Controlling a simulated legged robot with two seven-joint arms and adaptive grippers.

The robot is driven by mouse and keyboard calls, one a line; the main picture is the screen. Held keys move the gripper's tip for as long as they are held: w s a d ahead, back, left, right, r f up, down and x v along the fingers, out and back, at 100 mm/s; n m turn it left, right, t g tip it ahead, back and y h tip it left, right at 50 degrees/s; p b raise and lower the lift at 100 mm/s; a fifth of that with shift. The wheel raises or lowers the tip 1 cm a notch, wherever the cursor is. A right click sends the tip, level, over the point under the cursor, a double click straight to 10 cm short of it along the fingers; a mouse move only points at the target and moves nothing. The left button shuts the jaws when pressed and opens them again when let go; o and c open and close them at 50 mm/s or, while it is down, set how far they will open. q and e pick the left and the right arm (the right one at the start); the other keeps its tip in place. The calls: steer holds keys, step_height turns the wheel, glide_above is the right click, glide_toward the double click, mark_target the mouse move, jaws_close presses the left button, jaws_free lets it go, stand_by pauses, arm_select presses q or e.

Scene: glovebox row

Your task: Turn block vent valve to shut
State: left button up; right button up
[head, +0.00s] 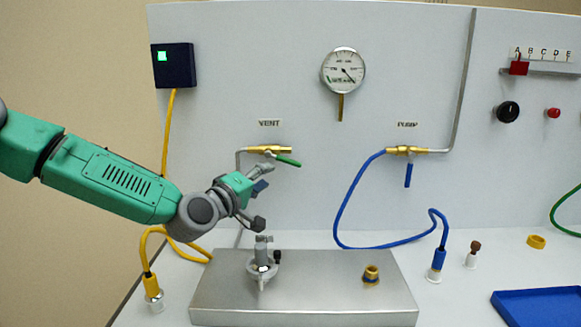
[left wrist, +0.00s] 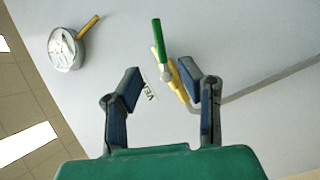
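The vent valve under the VENT label has a brass body (head: 268,150) and a green lever (head: 288,161), pointing right and slightly down. In the left wrist view the green lever (left wrist: 158,42) and brass body (left wrist: 177,84) show just beyond my fingers, near the right-hand finger. My left gripper (head: 262,204) is open and empty, in front of and below this valve; its two fingers (left wrist: 162,80) are spread apart. A metal fitting with a small black knob (head: 277,257) stands on the steel block (head: 320,290), below my gripper. My right gripper is not in view.
A gauge (head: 343,71) is on the panel. The pump valve (head: 405,150) has a blue lever hanging down and a blue hose (head: 340,210). A yellow cable (head: 150,255) runs behind my arm. A brass fitting (head: 371,274) sits on the block; a blue tray (head: 538,306) is at right.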

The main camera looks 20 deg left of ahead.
mark_target(288, 163)
arm_select(q)
steer(key=x, duration=1.2)
